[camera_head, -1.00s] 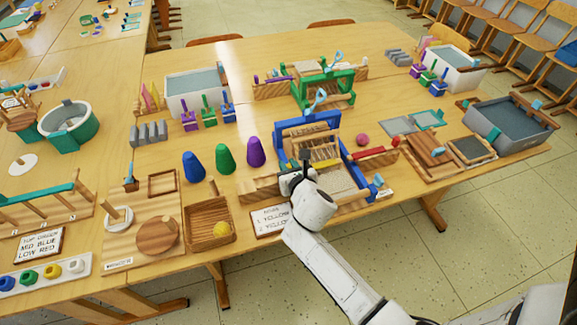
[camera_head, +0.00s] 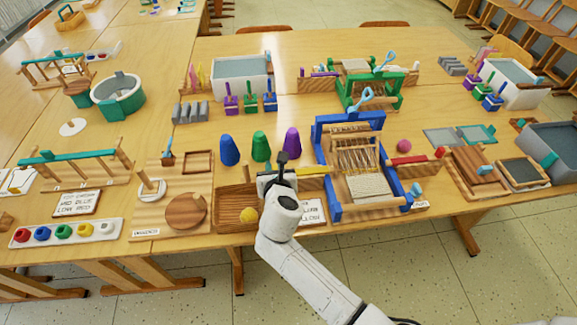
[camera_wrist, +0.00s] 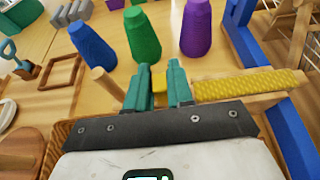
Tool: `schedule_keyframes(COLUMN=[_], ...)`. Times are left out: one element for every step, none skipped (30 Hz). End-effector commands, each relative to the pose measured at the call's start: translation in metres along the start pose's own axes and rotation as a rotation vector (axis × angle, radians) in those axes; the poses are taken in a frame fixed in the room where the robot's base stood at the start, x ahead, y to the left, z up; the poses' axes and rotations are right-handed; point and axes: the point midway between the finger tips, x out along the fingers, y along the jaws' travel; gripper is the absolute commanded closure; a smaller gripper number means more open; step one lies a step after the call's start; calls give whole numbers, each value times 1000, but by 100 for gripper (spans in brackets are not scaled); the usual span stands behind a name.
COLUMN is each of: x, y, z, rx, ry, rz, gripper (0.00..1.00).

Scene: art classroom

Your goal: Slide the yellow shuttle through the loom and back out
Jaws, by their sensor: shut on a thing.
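The yellow shuttle (camera_head: 313,170) lies level at the left side of the blue loom (camera_head: 322,150), its right end close to the loom's left frame. My gripper (camera_head: 279,172) is left of the loom and holds the shuttle's left part. In the wrist view, the teal fingers (camera_wrist: 160,85) are shut on the shuttle, which extends right as a textured yellow bar (camera_wrist: 245,84). The loom's blue frame (camera_wrist: 238,35) shows there at the right. I cannot tell whether the right tip is inside the frame. The loom has light warp threads and a woven cloth piece.
Blue (camera_head: 229,149), green (camera_head: 261,146) and purple (camera_head: 292,142) cones stand behind my gripper. A red shuttle (camera_head: 408,160) lies right of the loom. A note card (camera_head: 314,212) is in front.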

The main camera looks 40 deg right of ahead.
Motion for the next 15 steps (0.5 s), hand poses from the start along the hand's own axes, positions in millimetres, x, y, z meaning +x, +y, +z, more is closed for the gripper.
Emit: schedule_keyframes(x=[0, -1, -1, -1, -1, -1, -1, -1, -1, -1, -1, -1, -1, -1, -1], y=[4, 4, 4, 5, 5, 5, 5, 6, 6, 6, 6, 6, 5, 5, 5], z=[-1, -1, -1, -1, -1, -1, 0, 0, 0, 0, 0, 0, 0, 0, 0], rx=[-1, -1, -1, -1, -1, -1, -1, -1, -1, -1, -1, -1, -1, -1, -1], ry=[1, 1, 0, 0, 0, 0, 0, 0, 0, 0, 0, 0, 0, 0, 0], rz=[8, 8, 9, 10, 10, 11, 12, 12, 13, 13, 13, 13, 12, 12, 11], gripper=[100, 100, 100, 100, 100, 100, 100, 78, 74, 71, 68, 64, 61, 58, 57])
